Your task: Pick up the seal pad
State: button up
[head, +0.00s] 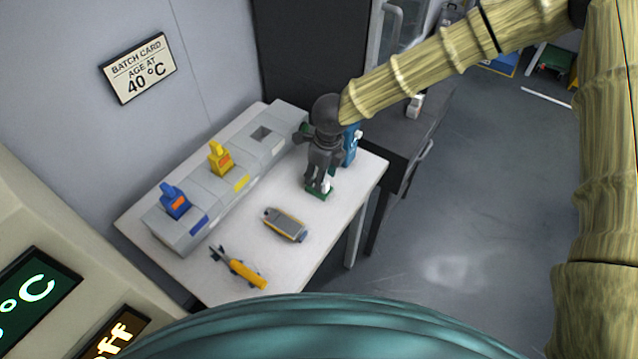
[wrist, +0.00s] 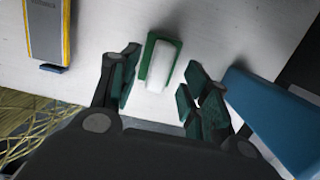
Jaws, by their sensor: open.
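The thing that I take for the seal pad (wrist: 158,62) is a small green block with a white, rounded top, lying on the white table. In the wrist view it sits between the tips of my gripper (wrist: 160,78), with a gap on each side. My gripper is open with dark green finger pads and holds nothing. In the head view my gripper (head: 321,172) points down over the table's right part. The green and white block (head: 326,185) shows there only in part, behind the fingers.
A blue object (head: 352,146) stands close to the right of my gripper; it also shows in the wrist view (wrist: 270,105). A grey and yellow device (head: 285,224) and a yellow tool (head: 245,272) lie nearer. A grey rack (head: 200,187) holds blue and yellow pieces.

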jog(key=shift+w+a+f+p, duration=0.1)
jog(key=shift+a+f+p, duration=0.05)
jog(key=shift+f, duration=0.65)
jog(key=shift+a+f+p, duration=0.1)
jog(key=shift+f+p, duration=0.05)
jog(key=shift+f, duration=0.6)
jog(key=shift+c, duration=0.2)
grip_shut()
jog(key=shift+w+r+b, duration=0.1)
jog(key=shift+r+b, duration=0.35)
jog(key=shift+r, duration=0.4)
jog(key=shift+s+d+r+b, duration=0.15)
jog(key=shift+r+b, duration=0.1)
jog(key=shift+r, duration=0.2)
jog(key=shift+s+r+b, duration=0.15)
jog(key=shift+r+b, duration=0.1)
jog(key=shift+r, duration=0.15)
jog(key=s+d+b, duration=0.2)
jog(key=s+d, duration=0.2)
jog(key=s, duration=0.2)
jog(key=s+d+r+b, duration=0.1)
jog(key=s+d+b, duration=0.1)
jog(key=s+d, duration=0.2)
jog(key=s, duration=0.3)
jog(key=shift+s+r, duration=0.15)
jog(key=shift+r, duration=0.15)
